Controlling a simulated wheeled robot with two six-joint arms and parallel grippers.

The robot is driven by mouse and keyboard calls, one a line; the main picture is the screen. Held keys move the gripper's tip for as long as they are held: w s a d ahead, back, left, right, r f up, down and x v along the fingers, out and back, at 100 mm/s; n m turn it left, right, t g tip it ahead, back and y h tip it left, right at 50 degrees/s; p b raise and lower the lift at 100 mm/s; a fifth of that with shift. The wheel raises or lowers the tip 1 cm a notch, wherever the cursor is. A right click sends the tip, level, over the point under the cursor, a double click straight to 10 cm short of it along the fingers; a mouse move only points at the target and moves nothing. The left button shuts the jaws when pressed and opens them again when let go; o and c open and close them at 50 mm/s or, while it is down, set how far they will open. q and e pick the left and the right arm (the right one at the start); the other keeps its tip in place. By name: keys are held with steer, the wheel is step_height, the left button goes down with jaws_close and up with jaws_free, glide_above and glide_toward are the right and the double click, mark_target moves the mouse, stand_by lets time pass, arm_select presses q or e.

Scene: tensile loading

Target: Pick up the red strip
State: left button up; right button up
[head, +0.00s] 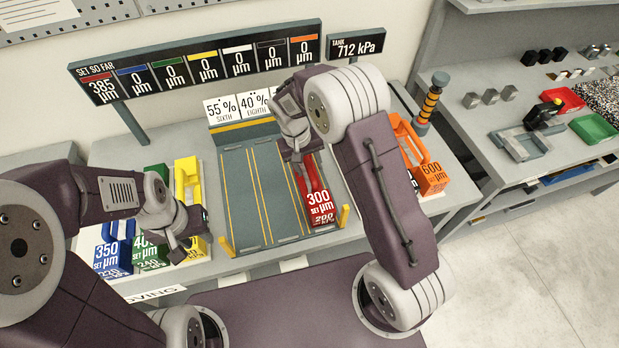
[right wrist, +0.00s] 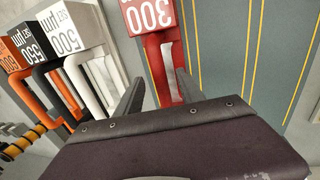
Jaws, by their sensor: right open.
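The red strip (head: 321,207), with a block labelled 300 µm, lies in the rightmost lane of the grey-blue bed (head: 250,215). It also shows in the right wrist view (right wrist: 154,55). My right gripper (head: 298,152) is over the far end of the red strip. In the right wrist view its open fingers (right wrist: 158,92) stand on either side of the strip's red bars; contact cannot be told. My left gripper (head: 190,232) is beside the bed, over the near end of the yellow strip (head: 188,172); its jaws are unclear.
Blue (head: 112,252) and green (head: 150,252) strips stand left of the bed. Orange (head: 431,176), black (right wrist: 33,42) and white (right wrist: 62,28) strips stand on the other side. A display board (head: 200,68) rises behind. The bed's other lanes are empty.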

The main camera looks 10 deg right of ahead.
mark_target(309, 169)
steer(key=shift+s+d+f, duration=0.1)
steer(key=shift+d+f, duration=0.05)
steer(key=shift+f, duration=0.5)
steer(key=shift+d+f, duration=0.1)
steer(key=shift+f, duration=0.75)
jaws_close()
steer(key=shift+r, duration=0.1)
